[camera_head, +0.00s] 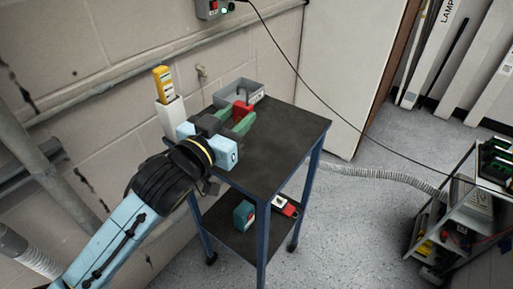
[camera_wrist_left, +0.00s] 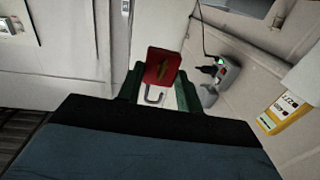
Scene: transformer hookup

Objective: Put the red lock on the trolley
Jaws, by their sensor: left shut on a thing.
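The red lock (camera_head: 241,110) is between the green fingertips of my left gripper (camera_head: 239,123), which is shut on it. The trolley (camera_head: 285,135) has a dark top and blue legs. In the head view, the gripper and lock overlap the trolley top's back left part. I cannot tell how high the lock is above it. My right gripper is not in view.
A grey bin (camera_head: 258,97) stands at the trolley's back corner, close to the lock. A yellow handheld device (camera_head: 163,84) sits in a white holder at left. The lower shelf holds a teal box (camera_head: 244,214) and a red item (camera_head: 287,208). The trolley top's middle and right are clear.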

